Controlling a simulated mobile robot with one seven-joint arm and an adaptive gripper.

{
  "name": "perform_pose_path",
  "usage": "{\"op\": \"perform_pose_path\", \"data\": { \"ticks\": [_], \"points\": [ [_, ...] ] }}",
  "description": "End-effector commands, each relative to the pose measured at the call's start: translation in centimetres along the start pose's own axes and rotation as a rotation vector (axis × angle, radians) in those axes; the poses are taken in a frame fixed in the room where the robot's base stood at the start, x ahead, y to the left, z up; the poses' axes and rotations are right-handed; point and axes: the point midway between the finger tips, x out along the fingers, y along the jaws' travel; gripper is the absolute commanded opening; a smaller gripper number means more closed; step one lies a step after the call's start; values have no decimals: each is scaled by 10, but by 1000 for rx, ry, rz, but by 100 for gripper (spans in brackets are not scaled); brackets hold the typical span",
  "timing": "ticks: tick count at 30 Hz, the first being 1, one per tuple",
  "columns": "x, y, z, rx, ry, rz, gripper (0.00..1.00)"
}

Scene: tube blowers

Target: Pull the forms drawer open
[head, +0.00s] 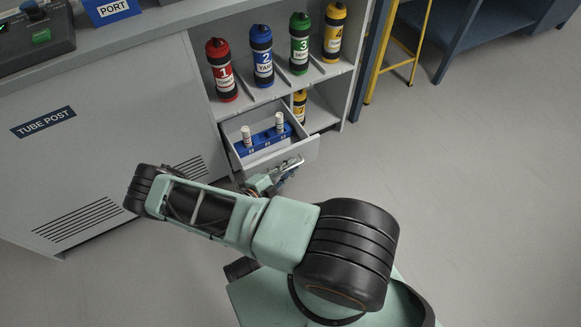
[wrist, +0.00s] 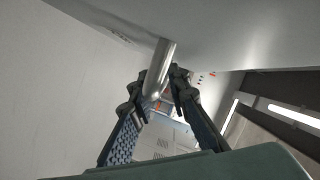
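The forms drawer (head: 309,146) is a light grey drawer in the lower part of the shelf unit. It stands pulled out, with its inside showing from above. A blue rack (head: 264,142) with two white cylinders lies in it. My gripper (head: 290,166) is at the drawer's front face. In the wrist view, my two fingers (wrist: 158,82) converge on either side of a round metal handle bar (wrist: 161,62), closed about it. The drawer front (wrist: 235,35) fills the upper right there. Any label on the drawer is out of sight.
Numbered canisters, red (head: 221,70), blue (head: 262,55), green (head: 300,43) and yellow (head: 334,32), stand on the shelf above. Another yellow canister (head: 300,104) is partly hidden behind the drawer. The tube post cabinet (head: 95,150) is on the left. The floor (head: 470,190) on the right is clear.

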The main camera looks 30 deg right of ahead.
Motion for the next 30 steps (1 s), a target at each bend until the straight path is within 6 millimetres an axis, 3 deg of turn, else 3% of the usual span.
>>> {"op": "perform_pose_path", "data": {
  "ticks": [4,8,21,30],
  "points": [
    [-3,0,0,0,1,0,16],
    [-18,0,0,1,-2,0,16],
    [-104,0,1,0,-3,0,16],
    [-121,0,0,0,0,0,16]
  ]
}}
